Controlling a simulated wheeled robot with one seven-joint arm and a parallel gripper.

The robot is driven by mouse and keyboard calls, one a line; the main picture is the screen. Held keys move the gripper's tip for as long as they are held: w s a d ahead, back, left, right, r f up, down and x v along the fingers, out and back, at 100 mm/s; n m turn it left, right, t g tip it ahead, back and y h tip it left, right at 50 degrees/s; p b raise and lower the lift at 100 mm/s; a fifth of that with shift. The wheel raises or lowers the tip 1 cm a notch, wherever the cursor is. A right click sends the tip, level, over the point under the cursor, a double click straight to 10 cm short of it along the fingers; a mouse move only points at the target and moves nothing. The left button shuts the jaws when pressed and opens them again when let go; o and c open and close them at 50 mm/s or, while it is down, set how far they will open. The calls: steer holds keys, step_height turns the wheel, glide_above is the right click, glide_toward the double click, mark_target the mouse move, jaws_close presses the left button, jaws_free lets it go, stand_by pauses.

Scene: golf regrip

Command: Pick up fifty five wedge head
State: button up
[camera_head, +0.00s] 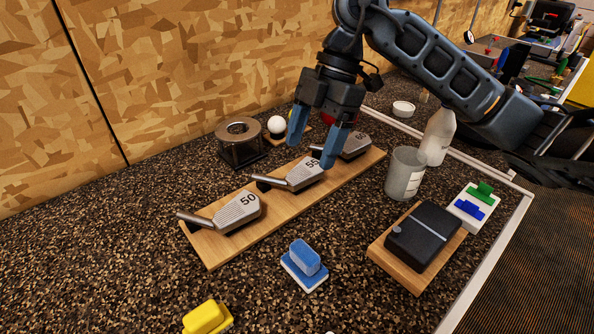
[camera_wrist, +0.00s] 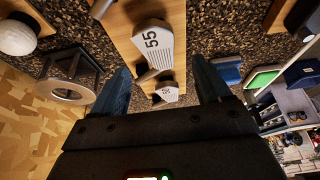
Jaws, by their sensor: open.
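The wedge head marked 55 (camera_head: 302,173) lies in the middle of a long wooden board (camera_head: 220,252), between the head marked 50 (camera_head: 238,209) and a third head (camera_head: 354,145) at the far end, whose number I cannot read. My gripper (camera_head: 312,152) is open and empty, pointing down above the board near the 55 and third heads. In the wrist view the 55 head (camera_wrist: 153,42) shows beyond the fingertips, roughly between them, with another head (camera_wrist: 166,92) nearer the gripper body. No finger visibly touches a head.
A round metal holder (camera_head: 239,142) and a white ball (camera_head: 277,125) stand behind the board. A clear cup (camera_head: 404,173), a white bottle (camera_head: 438,137) and a black device (camera_head: 422,236) on a wood block are at right. A blue block (camera_head: 304,260) and yellow block (camera_head: 205,317) lie in front.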

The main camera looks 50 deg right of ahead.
mark_target(302, 172)
steer(key=x, duration=0.4)
steer(key=shift+f, duration=0.1)
steer(key=shift+c, duration=0.2)
steer(key=c, duration=1.1)
step_height(302, 172, up, 10)
steer(key=shift+r, duration=0.1)
